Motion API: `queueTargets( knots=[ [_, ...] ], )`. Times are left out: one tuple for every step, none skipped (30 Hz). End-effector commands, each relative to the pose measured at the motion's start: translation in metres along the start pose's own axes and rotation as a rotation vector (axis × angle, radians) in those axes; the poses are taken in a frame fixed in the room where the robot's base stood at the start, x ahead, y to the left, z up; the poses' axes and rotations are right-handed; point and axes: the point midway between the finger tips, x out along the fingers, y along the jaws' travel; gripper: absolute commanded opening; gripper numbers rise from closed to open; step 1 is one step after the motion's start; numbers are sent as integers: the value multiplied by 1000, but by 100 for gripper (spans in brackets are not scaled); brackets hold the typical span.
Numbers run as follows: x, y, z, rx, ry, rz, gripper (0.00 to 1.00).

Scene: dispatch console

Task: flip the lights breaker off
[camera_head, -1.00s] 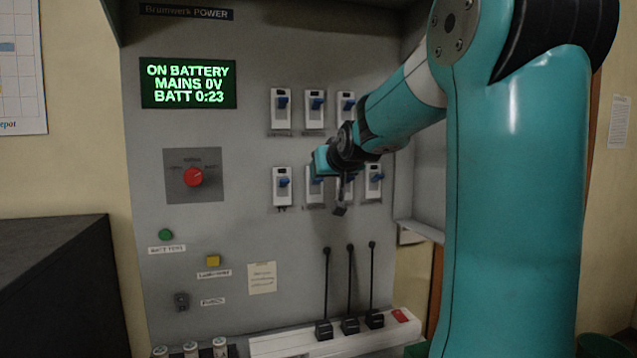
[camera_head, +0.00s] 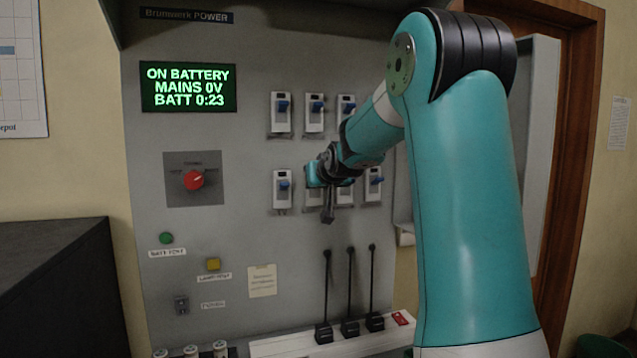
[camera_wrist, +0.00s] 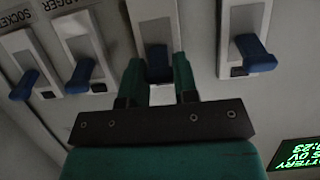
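My gripper (camera_head: 313,174) is at the second breaker from the left in the lower row (camera_head: 311,199). In the wrist view, which shows the panel upside down, the two green fingers (camera_wrist: 160,75) are apart, one on each side of that breaker's blue lever (camera_wrist: 158,62). Whether they touch it is unclear. The breaker's white body (camera_wrist: 153,14) shows beyond the fingers. No lights label is readable. The first lower breaker (camera_head: 282,190) is beside it and also shows in the wrist view (camera_wrist: 245,22). Its lever points up on the panel.
Charger (camera_wrist: 82,48) and socket (camera_wrist: 27,62) labels mark neighbouring breakers. An upper row of breakers (camera_head: 281,112) is close above. The display (camera_head: 188,87) reads ON BATTERY, MAINS 0V. A red selector knob (camera_head: 194,180) is left.

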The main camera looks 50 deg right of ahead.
Motion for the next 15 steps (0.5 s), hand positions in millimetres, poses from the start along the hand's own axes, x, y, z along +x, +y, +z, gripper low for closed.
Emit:
queueTargets(
  knots=[
    [0,0,0,0,0,-1,4],
    [0,0,0,0,0,-1,4],
    [0,0,0,0,1,-1,4],
    [0,0,1,0,2,-1,4],
    [0,0,1,0,4,-1,4],
    [0,0,2,0,7,-1,4],
    [0,0,3,0,11,-1,4],
    [1,0,4,0,16,-1,4],
    [1,0,5,0,25,-1,4],
    [1,0,6,0,33,-1,4],
    [2,0,7,0,42,-1,4],
    [2,0,9,0,56,-1,4],
    [2,0,10,0,68,-1,4],
    [3,0,12,0,81,-1,4],
    [3,0,14,0,100,-1,4]
  ],
)
